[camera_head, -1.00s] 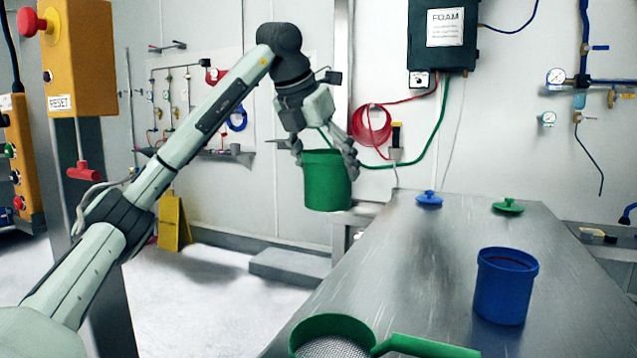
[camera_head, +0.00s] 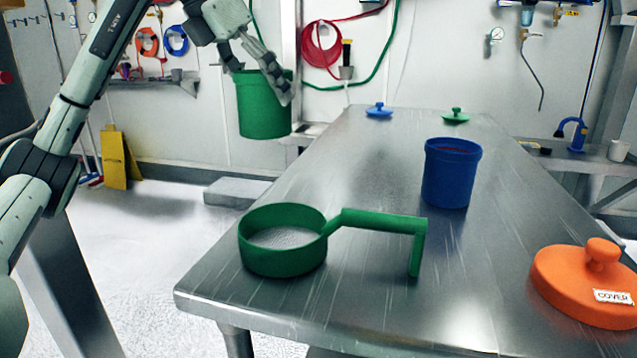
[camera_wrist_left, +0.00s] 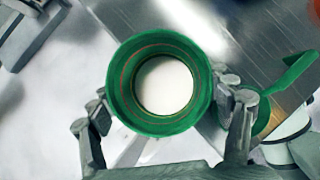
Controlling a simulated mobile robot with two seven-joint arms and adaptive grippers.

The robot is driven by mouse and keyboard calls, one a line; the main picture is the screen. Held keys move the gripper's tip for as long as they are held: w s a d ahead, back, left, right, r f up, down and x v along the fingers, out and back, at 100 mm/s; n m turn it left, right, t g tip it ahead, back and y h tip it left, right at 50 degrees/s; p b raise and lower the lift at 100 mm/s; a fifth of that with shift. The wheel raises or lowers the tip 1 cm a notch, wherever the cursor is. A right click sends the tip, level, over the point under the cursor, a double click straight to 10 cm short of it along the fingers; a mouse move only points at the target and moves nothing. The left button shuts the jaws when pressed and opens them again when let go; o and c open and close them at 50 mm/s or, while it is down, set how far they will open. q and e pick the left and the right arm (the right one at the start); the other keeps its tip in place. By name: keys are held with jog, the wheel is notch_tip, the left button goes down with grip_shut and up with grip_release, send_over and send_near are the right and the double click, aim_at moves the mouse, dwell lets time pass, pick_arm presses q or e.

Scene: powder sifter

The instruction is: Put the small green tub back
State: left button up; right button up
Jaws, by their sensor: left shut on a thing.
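The small green tub (camera_head: 263,112) hangs upright in the air left of the metal table, near its far end. My left gripper (camera_head: 260,82) is shut on it, with fingers on opposite sides of the wall. In the left wrist view I look down into the open green tub (camera_wrist_left: 118,85); a pale round area shows inside, and I cannot tell whether it is powder. The green lid (camera_head: 455,116) lies at the table's far end. My right gripper is not in view.
The metal table (camera_head: 345,190) holds a green-rimmed sieve (camera_head: 283,262) at the near left, a blue tub (camera_head: 450,178) at the right, a blue lid (camera_head: 379,111) at the far end and an orange cover (camera_head: 585,285) at the near right. The table's middle is clear.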

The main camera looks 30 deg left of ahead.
pick_arm(q)
jog(key=shift+w+d+f+m, duration=0.3)
jog(key=shift+w+d+f, duration=0.25)
jog(key=shift+d+f, duration=0.3)
jog(key=w+d+f, duration=0.1)
jog(key=w+f, duration=0.1)
jog(key=f, duration=0.1)
jog(key=w+d+f, duration=0.2)
jog(key=w+f, duration=0.1)
jog(key=w+d+f, duration=0.2)
jog(key=w+f, duration=0.1)
jog(key=shift+f, duration=0.25)
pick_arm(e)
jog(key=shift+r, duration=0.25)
